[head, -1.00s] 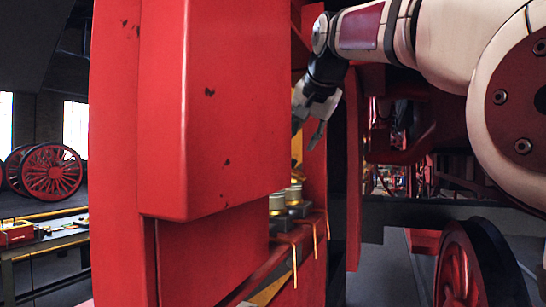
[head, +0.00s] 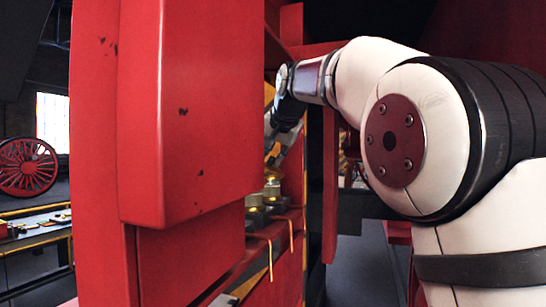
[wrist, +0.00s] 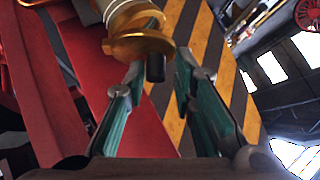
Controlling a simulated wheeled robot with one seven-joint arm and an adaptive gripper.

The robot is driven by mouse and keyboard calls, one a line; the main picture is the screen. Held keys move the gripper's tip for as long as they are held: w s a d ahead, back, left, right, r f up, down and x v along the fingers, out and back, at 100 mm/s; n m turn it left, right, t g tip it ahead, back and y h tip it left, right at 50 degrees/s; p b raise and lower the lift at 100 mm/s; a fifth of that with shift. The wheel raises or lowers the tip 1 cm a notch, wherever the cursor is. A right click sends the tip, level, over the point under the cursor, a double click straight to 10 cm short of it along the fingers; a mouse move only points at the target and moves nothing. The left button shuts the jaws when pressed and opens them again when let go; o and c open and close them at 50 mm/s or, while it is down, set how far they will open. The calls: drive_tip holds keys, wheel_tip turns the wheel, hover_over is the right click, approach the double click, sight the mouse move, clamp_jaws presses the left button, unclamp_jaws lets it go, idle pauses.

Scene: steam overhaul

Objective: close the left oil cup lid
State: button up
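In the wrist view a brass oil cup (wrist: 125,18) with a pale ring shows at the top. Its round brass lid (wrist: 138,47) has a short dark knob (wrist: 155,68) on it. I cannot tell if this is the left cup. My gripper (wrist: 162,68) is open, with green fingers spread on either side of the knob; contact is not clear. In the head view my gripper (head: 275,148) points down just above the oil cups (head: 271,188), which stand on a ledge. Its fingertips are partly hidden by the red panel.
A large red panel (head: 205,110) stands left of my arm and hides part of the ledge. A yellow-and-black striped surface (wrist: 215,65) lies behind the cup. A red beam (wrist: 85,75) runs along the left. A workbench (head: 40,222) and red wheel (head: 27,166) are far left.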

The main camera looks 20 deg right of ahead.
drive_tip(key=shift+d+f, duration=0.2)
clamp_jaws()
drive_tip(key=shift+w+a+f+n+g+h+b, duration=0.45)
drive_tip(key=shift+g+h+b, duration=0.2)
drive_tip(key=shift+g+h, duration=0.2)
drive_tip(key=shift+a+f+n+g+h+b, duration=0.2)
drive_tip(key=shift+n+g+h+b, duration=0.2)
drive_tip(key=shift+g+h, duration=0.2)
drive_tip(key=o, duration=0.7)
unclamp_jaws()
drive_tip(key=shift+w+d, duration=0.1)
drive_tip(key=shift+r, duration=0.1)
